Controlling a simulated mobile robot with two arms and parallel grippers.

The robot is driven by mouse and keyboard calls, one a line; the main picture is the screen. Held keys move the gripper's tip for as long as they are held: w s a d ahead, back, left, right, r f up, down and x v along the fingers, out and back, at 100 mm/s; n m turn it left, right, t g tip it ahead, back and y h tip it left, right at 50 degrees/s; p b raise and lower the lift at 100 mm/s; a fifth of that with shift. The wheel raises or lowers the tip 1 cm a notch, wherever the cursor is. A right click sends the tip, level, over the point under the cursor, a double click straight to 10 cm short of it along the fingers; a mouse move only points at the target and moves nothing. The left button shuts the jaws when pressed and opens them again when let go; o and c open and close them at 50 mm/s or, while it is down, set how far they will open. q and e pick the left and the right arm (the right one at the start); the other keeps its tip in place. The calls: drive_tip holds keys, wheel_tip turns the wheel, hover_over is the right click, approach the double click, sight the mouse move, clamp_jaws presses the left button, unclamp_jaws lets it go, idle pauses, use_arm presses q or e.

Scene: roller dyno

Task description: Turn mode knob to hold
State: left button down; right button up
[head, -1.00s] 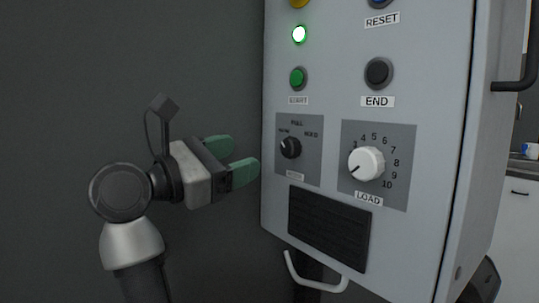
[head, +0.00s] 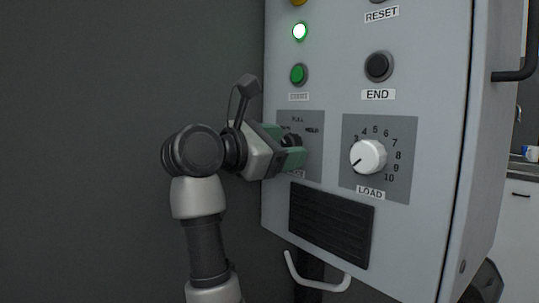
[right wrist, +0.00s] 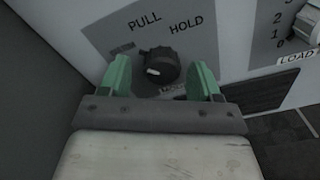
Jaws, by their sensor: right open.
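The black mode knob (right wrist: 160,64) sits on a grey plate (right wrist: 193,30) with PULL and HOLD labels and a blurred label at the left. A white mark shows on the knob's lower left, away from the HOLD label. My right gripper (right wrist: 162,68) is open, with one green finger on each side of the knob; contact cannot be told. In the head view my right gripper (head: 284,146) is at the knob plate (head: 314,165) and covers most of the knob. My left gripper is not in view.
To the right of the mode plate is the white LOAD knob (head: 368,156). Above are a green button (head: 298,75), the black END button (head: 378,66) and a lit green lamp (head: 299,31). A dark vent (head: 331,225) and a pale handle (head: 318,279) lie below.

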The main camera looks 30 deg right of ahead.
drive_tip(key=shift+d, duration=0.1)
drive_tip(key=c, duration=0.9)
